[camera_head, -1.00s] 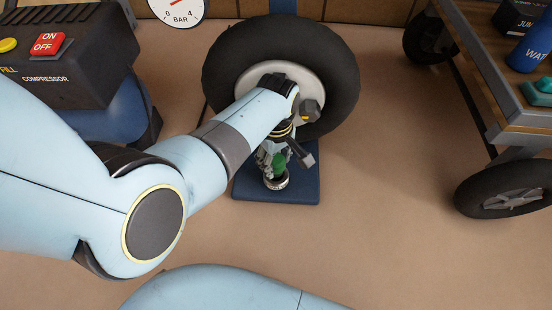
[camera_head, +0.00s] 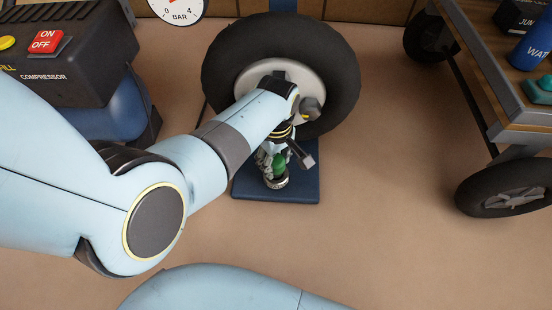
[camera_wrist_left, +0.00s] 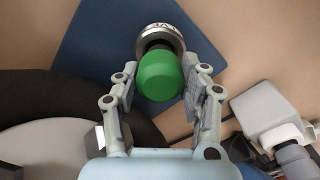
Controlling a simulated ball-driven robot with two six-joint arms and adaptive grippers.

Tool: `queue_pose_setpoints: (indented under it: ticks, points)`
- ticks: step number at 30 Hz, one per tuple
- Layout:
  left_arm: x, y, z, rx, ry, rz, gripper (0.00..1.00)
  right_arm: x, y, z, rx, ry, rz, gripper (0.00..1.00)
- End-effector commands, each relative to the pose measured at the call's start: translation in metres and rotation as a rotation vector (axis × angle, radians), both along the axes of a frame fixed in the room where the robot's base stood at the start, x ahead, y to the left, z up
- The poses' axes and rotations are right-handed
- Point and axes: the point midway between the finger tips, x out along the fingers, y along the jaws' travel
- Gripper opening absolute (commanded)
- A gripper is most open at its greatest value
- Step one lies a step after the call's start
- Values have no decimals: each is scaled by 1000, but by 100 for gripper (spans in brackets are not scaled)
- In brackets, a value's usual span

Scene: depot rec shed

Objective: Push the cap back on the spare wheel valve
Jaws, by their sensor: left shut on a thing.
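A green cap (camera_head: 279,164) is between the fingers of my left gripper (camera_wrist_left: 160,74), which is shut on it. The cap also shows in the left wrist view (camera_wrist_left: 159,76). Just beyond the cap is a round silver metal piece (camera_wrist_left: 172,36) with partly hidden dark lettering. It also shows under the cap in the head view (camera_head: 276,183). A dark part shows between cap and metal; whether they touch I cannot tell. The spare wheel (camera_head: 343,65) stands behind my gripper, its hub partly hidden by my left arm. My right gripper is not in view.
A blue base plate (camera_head: 305,189) lies under the metal piece. A compressor (camera_head: 70,55) stands at left, with a gauge (camera_head: 178,8) at the back. A wheeled cart (camera_head: 500,100) stands at right. The floor between the plate and cart is clear.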

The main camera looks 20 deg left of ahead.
Motion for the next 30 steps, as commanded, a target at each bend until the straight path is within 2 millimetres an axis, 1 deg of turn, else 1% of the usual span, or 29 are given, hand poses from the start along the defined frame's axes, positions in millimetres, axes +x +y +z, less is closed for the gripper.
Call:
queue_pose_setpoints:
  ticks: [14,30]
  points:
    - [0,0,-10,0,1,0,11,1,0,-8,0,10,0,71]
    - [0,0,-21,1,1,0,11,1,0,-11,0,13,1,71]
